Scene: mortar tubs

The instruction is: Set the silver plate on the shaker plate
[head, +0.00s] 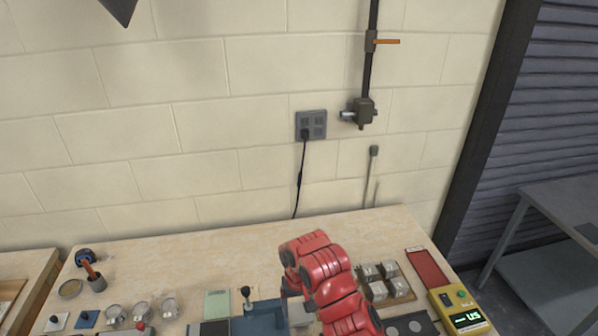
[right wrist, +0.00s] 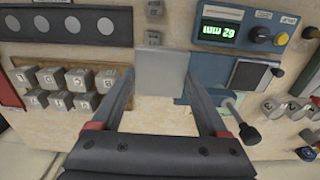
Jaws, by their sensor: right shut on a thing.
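The silver plate (right wrist: 175,73) is a flat light-grey square between the fingertips of my right gripper (right wrist: 162,72) in the right wrist view. The gripper is shut on it, above the bench. In the head view my right gripper (head: 292,293) is mostly hidden behind its own red arm. A blue device with a black-knobbed lever (head: 262,320) sits just left of it. It also shows right of the plate in the right wrist view (right wrist: 205,97). I cannot tell for certain which surface is the shaker plate. My left gripper is not in view.
Grey cube moulds (right wrist: 70,84) stand close to the right arm. A yellow display box (head: 463,314) is at the bench's right. A blue display box (right wrist: 240,28) shows in the right wrist view. Round tins (head: 142,309) are at left. The bench's back strip is clear.

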